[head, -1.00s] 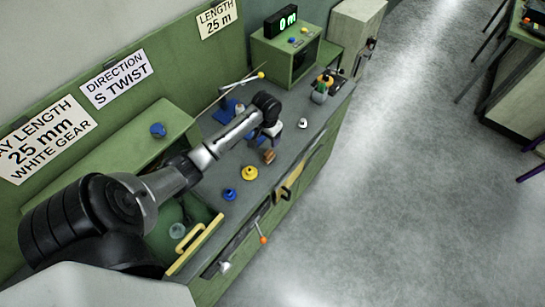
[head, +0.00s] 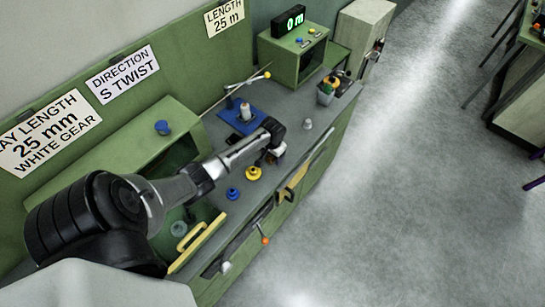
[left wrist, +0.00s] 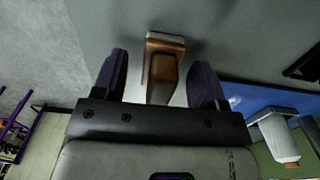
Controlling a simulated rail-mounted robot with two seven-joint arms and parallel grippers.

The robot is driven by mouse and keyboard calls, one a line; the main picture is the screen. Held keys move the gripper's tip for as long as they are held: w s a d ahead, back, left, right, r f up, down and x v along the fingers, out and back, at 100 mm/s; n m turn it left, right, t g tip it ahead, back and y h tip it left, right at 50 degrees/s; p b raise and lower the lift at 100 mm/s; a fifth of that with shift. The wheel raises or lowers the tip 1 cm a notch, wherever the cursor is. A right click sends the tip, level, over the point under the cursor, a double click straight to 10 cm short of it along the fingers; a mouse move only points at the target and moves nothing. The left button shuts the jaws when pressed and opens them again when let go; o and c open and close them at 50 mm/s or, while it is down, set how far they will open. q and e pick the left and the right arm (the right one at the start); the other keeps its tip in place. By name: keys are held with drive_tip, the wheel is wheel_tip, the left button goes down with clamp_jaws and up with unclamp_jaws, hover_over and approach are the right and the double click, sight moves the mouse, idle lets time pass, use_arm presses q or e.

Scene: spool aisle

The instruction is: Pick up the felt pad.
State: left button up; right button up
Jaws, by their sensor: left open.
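A brown, block-shaped thing (left wrist: 162,68), which seems to be the felt pad, lies on the grey worktop in the left wrist view. Its near end reaches between the two dark purple fingers of my left gripper (left wrist: 158,82). The fingers are open, one on each side of it, with a gap on both sides. In the head view my left gripper (head: 275,155) is low over the worktop near its front edge, and it hides the brown thing. My right gripper is in neither view.
A yellow knobbed part (head: 253,173) and a blue one (head: 233,194) stand near the gripper. A white cone (head: 308,124) is to its right. Behind it is a blue base (head: 236,117) with a white spool (head: 246,111).

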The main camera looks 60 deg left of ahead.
use_arm(q)
drive_tip(key=shift+f, duration=0.4)
drive_tip(key=shift+c, duration=0.4)
drive_tip(key=c, duration=0.9)
drive_tip(key=shift+r, duration=0.15)
drive_tip(key=shift+c, duration=0.2)
wheel_tip(320, 180, up, 4)
drive_tip(key=shift+w+r+p, duration=0.1)
drive_tip(key=shift+r+p, duration=0.05)
drive_tip(key=shift+p, duration=0.15)
drive_tip(key=w+d+r, duration=0.3)
drive_tip(key=d+r, duration=0.3)
drive_tip(key=d, duration=0.5)
drive_tip(key=shift+w+r, duration=0.2)
